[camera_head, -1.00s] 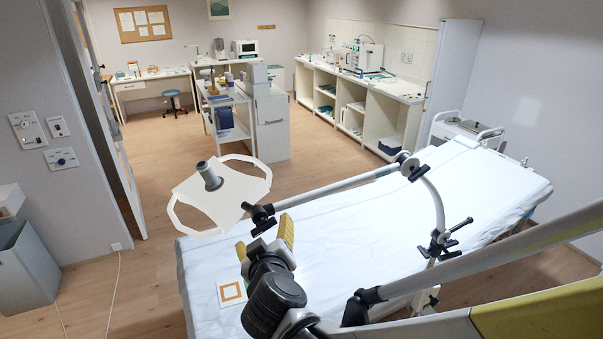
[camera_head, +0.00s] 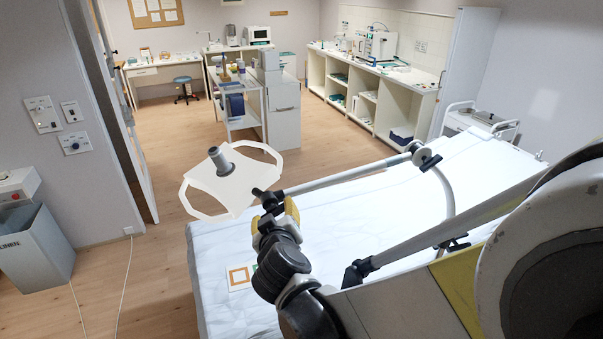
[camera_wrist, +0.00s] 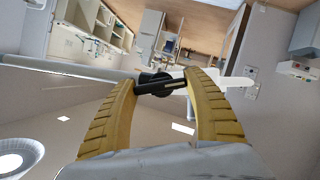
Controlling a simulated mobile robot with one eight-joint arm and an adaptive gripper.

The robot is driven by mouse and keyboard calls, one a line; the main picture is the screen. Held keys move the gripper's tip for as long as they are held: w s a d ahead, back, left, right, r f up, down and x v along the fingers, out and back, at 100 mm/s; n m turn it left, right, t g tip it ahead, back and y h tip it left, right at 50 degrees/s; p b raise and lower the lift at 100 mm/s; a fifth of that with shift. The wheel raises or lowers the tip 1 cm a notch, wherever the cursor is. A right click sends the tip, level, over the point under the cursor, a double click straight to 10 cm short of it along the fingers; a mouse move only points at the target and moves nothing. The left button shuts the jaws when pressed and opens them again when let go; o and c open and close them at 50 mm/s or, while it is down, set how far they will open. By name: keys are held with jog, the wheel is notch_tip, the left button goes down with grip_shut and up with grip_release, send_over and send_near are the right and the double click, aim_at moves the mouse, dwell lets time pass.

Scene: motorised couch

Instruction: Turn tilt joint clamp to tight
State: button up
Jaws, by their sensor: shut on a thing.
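The tilt joint clamp (camera_head: 268,197) is a black joint with a small lever, at the near end of the grey support tube (camera_head: 345,180), beside a white plate (camera_head: 222,192). In the wrist view the black clamp lever (camera_wrist: 160,84) lies between the yellow ribbed fingertips. My gripper (camera_head: 280,210), with its yellow fingers (camera_wrist: 163,88), is shut on the clamp lever. In the head view my gripper partly hides the clamp, so the lever's exact angle is hard to tell.
The white plate has side handle loops and a grey cylinder (camera_head: 221,159) on top. The couch (camera_head: 340,235) with its white cover lies below. Another black joint (camera_head: 425,157) is at the tube's far end. Open floor (camera_head: 160,185) lies to the left.

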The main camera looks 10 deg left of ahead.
jog(key=shift+f+b, duration=0.1)
jog(key=shift+b, duration=0.2)
jog(key=n+t+h+b, duration=0.1)
jog(key=n+b, duration=0.2)
jog(key=b, duration=0.1)
jog(key=shift+f+t, duration=0.15)
jog(key=shift+t, duration=0.15)
jog(key=shift+r+n+t+h+b, duration=0.1)
jog(key=shift+n+t+h+b, duration=0.25)
jog(key=shift+n+b, duration=0.6)
jog(key=shift+r+n+t+h+b, duration=0.1)
jog(key=shift+n+t+h+b, duration=0.25)
jog(key=shift+n+b, duration=0.55)
jog(key=o, duration=1.2)
jog(key=s, duration=0.4)
jog(key=s+r, duration=0.1)
jog(key=s, duration=0.3)
jog(key=s+d, duration=0.1)
jog(key=s, duration=0.3)
jog(key=shift+d+r, duration=0.1)
jog(key=shift+r, duration=0.15)
